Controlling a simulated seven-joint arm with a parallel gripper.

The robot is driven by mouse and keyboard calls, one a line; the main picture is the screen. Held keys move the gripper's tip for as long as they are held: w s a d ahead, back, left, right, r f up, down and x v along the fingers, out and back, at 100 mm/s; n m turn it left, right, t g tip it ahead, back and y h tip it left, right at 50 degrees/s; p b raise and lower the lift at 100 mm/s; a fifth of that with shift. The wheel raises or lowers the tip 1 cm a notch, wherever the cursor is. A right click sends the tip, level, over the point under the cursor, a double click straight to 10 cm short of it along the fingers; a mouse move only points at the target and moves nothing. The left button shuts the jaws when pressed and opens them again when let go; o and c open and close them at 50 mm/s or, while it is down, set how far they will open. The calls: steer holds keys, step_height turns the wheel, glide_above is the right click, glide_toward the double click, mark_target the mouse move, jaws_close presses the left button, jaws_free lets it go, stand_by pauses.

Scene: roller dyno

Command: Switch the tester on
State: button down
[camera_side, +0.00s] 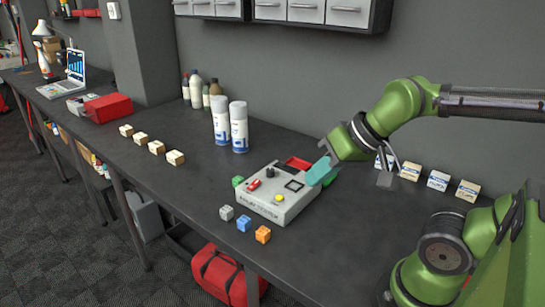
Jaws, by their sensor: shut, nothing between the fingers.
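The tester (278,205) is a light grey box standing on the dark bench. Its top carries a red switch (254,185), a black knob (269,172), a dark square (294,185) and a yellow button (278,198). I cannot tell the switch's position at this size. My gripper (317,177) has teal fingers that are shut and empty. It is at the tester's right rear edge, away from the red switch. I cannot tell whether the fingertips touch the box.
Grey, blue (244,223) and orange (263,235) cubes lie in front of the tester. A red tray (298,163) lies behind it. Two spray cans (239,127) stand farther back. Several small boxes (438,180) line the wall at right.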

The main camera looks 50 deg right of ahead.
steer(key=w+d+f+m+g, duration=0.1)
steer(key=w+d+m+g, duration=0.15)
steer(key=w, duration=0.75)
steer(key=m+g+h, duration=0.4)
steer(key=m+g, duration=0.1)
steer(key=m, duration=0.7)
glide_above(256, 180)
steer(key=a, duration=0.2)
step_height(256, 180, down, 3)
steer(key=shift+n, duration=0.25)
steer(key=f, duration=0.4)
steer(key=d+f, duration=0.1)
steer(key=f, duration=0.3)
steer(key=d+f, duration=0.1)
steer(key=f, duration=0.4)
